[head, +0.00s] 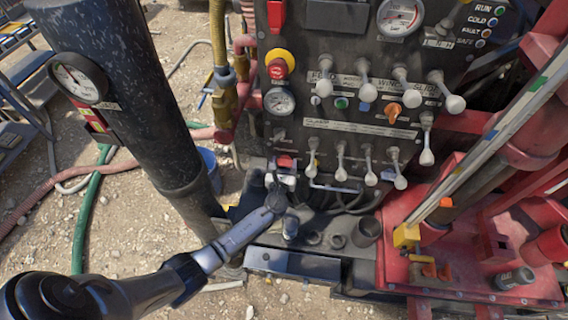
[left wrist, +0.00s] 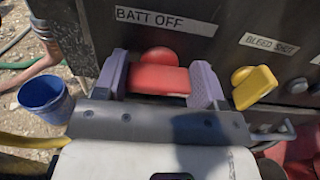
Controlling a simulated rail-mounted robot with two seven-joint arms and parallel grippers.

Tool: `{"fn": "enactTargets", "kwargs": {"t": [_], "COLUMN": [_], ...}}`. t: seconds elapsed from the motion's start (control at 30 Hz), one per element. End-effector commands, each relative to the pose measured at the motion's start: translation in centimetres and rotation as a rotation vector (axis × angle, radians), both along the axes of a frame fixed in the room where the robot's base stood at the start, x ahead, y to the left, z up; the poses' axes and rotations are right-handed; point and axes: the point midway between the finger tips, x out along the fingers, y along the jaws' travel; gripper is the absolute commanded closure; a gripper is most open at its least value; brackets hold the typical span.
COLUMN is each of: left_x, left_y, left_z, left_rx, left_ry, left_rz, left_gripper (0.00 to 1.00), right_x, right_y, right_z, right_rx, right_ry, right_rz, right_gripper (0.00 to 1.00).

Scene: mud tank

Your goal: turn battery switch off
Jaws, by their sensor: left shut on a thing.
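The battery switch is a red handle (left wrist: 160,79) below a "BATT OFF" label in the left wrist view. It also shows as a small red patch (head: 285,161) low on the dark panel in the head view. My left gripper (left wrist: 158,84) has its two pale purple fingers on either side of the red handle and is shut on it. In the head view my left gripper (head: 284,179) reaches the panel's lower left part. The handle's sides are hidden by the fingers. My right gripper is not in view.
A yellow handle (left wrist: 255,88) sits close to the right of the fingers, under a "BLEED" label. Several white-knobbed levers (head: 340,160) stand to the right. A thick black cylinder (head: 125,90) with a gauge stands at the left. A blue bucket (left wrist: 45,97) is on the ground.

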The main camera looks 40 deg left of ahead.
Motion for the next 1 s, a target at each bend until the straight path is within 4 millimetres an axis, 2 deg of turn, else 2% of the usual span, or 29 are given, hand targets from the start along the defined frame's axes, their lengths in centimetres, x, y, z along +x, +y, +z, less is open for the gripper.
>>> {"fn": "enactTargets", "kwargs": {"t": [0.1, 0.47, 1.0], "left_x": [0.0, 0.0, -0.1], "left_y": [0.0, 0.0, 0.2], "left_z": [0.0, -0.3, -0.5], "left_rx": [0.0, -0.088, -0.509], "left_ry": [0.0, -0.054, -0.304], "left_rz": [-0.001, 0.0, -0.001], "left_gripper": [0.6, 0.6, 0.6], "right_x": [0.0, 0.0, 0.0], "right_y": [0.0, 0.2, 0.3], "right_z": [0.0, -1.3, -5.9], "right_rx": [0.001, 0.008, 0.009], "right_ry": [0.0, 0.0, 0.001], "right_rz": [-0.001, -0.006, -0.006], "right_gripper": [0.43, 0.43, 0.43]}}
